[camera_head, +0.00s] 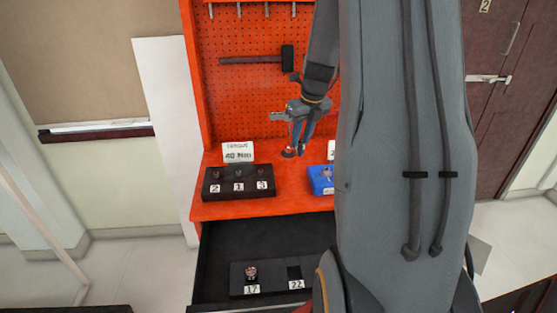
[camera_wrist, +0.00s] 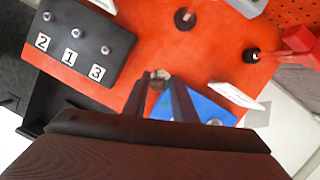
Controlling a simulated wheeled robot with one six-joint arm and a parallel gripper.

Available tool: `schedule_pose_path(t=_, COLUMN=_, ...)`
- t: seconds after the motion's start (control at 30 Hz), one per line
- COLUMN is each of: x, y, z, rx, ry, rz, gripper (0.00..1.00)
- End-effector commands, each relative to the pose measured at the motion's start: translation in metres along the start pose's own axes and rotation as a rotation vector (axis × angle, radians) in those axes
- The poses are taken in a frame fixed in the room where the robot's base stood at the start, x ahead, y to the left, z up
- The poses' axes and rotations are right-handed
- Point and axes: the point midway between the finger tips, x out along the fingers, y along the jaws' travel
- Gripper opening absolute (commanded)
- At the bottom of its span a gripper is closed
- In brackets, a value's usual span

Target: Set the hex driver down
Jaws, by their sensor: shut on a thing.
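My gripper (camera_head: 297,147) is over the orange bench, pointing down, with its fingers close together. In the wrist view my gripper (camera_wrist: 162,86) is shut on a small silver-and-brown piece, which I take to be the hex driver (camera_wrist: 160,76). Only its end shows between the fingertips; the rest is hidden. I cannot tell whether it touches the bench. A dark round stand (camera_wrist: 184,18) with a pale centre is on the orange bench (camera_wrist: 140,42), beyond the fingertips and apart from them. A blue tray (camera_wrist: 196,107) is beside and partly behind the fingers.
A black block (camera_head: 238,184) with pegs numbered 2, 1, 3 is left on the bench. A blue tray (camera_head: 320,180) is partly hidden by my arm. A red tool (camera_wrist: 302,42) is at right. An open drawer (camera_head: 216,250) below holds sockets. A hammer (camera_head: 250,60) hangs on the pegboard.

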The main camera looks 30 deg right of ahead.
Motion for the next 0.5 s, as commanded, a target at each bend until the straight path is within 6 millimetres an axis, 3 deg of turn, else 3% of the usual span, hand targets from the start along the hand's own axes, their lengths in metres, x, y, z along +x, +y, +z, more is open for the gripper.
schedule_pose_path(t=0.3, x=0.044, y=-0.001, z=-0.014, rx=0.003, ry=0.003, rz=0.001, gripper=0.00)
schedule_pose_path(t=0.5, x=0.058, y=-0.003, z=-0.017, rx=0.004, ry=0.001, rz=-0.001, gripper=0.00)
